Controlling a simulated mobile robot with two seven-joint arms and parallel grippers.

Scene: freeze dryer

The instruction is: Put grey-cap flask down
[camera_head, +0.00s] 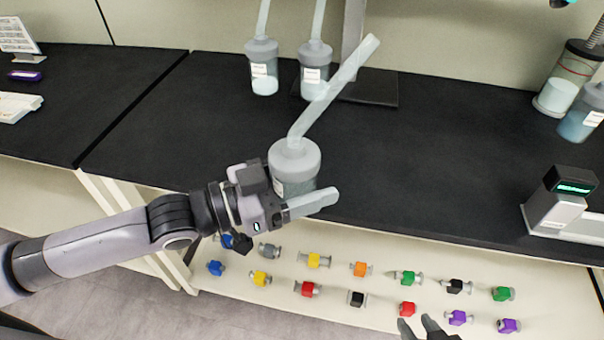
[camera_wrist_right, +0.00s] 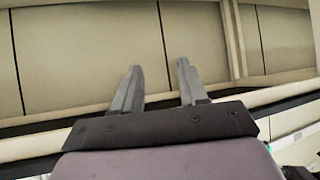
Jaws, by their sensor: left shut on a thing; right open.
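The grey-cap flask (camera_head: 295,178) is a clear, grey-lidded vessel with a pale angled tube rising from its cap to the upper right. My left gripper (camera_head: 300,198) is shut on it, near the front edge of the black bench. The flask looks upright; I cannot tell whether its base touches the bench, since the gripper hides its lower part. My right gripper (camera_head: 424,328) shows at the bottom edge of the head view. In the right wrist view its two fingers (camera_wrist_right: 158,92) are apart with nothing between them.
Several coloured valves (camera_head: 313,261) lie on the lower pale shelf. A device with a green display (camera_head: 568,190) is at the right. The middle of the black bench (camera_head: 440,150) is clear.

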